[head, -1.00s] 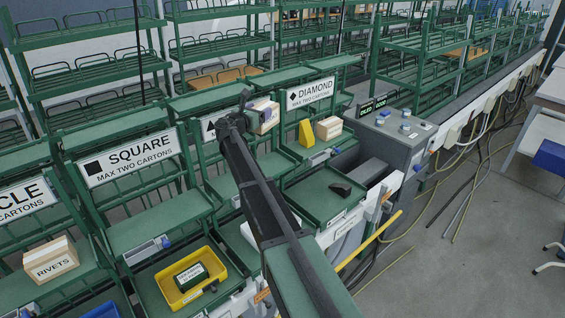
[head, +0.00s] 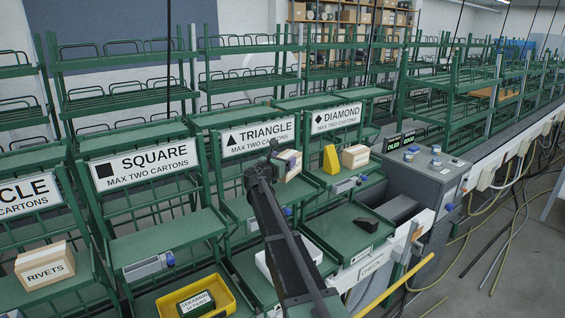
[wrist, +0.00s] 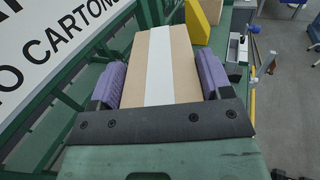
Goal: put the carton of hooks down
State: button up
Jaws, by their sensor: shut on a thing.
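My gripper (wrist: 160,88) is shut on a tan carton (wrist: 160,62) with a white strip along its top, purple pads pressing both sides. In the head view the held carton (head: 291,163) is under the TRIANGLE sign (head: 258,137), over or at the upper shelf (head: 240,207) of that bay. I cannot tell whether its base touches the shelf. Its label is not readable, so I cannot confirm it is hooks. In the wrist view, part of a sign reading "TO CARTON" fills the left side.
To the right, the DIAMOND shelf holds a yellow wedge (head: 331,160) and another carton (head: 355,157). A RIVETS carton (head: 45,266) sits on the circle shelf. The SQUARE upper shelf (head: 165,240) is bare. A yellow bin (head: 231,291) with a dark green carton (head: 196,303) is below it.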

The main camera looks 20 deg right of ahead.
notch_tip(320, 180, down, 7)
jog(key=b, duration=0.5)
jog(key=shift+f, duration=0.1)
jog(key=shift+r, duration=0.25)
jog(key=shift+f, duration=0.15)
jog(key=o, duration=1.8)
jog(key=shift+c, duration=0.2)
jog(key=shift+r, duration=0.2)
jog(key=v, duration=1.2)
jog(key=shift+s, duration=0.15)
